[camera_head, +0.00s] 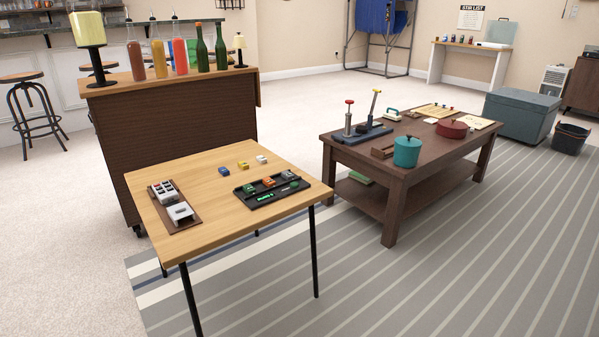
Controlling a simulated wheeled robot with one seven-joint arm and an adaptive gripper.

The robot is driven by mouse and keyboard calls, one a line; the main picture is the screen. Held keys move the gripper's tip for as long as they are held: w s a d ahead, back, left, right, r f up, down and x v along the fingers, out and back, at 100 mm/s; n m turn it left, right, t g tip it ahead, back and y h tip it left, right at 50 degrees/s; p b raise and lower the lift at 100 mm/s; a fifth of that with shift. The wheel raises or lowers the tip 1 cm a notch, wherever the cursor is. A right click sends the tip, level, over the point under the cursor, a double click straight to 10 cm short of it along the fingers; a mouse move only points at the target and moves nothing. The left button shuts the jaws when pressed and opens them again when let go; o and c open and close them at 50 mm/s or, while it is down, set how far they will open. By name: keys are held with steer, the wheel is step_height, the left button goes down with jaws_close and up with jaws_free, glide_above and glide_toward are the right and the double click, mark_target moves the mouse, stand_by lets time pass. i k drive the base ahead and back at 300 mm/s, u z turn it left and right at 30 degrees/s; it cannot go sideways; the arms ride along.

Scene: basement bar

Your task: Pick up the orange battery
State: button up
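A small orange block (269,182), which looks like the orange battery, sits in the middle of a black tray (256,202) on the light wood table. A green block (249,188) sits to its left in the tray, and a small block with a pale top (287,175) sits to its right. Small green items lie along the tray's front part. Their details are too small to tell. My gripper is not in view.
The light wood table (200,160) also holds blue (223,171), yellow (242,165) and white (261,159) blocks behind the tray and a brown board (182,222) with grey devices at left. A dark bottle cabinet (190,130) stands behind; a brown low table (345,147) stands right.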

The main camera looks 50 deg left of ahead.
mark_target(268, 181)
steer(key=i, duration=1.05)
steer(key=u, duration=2.95)
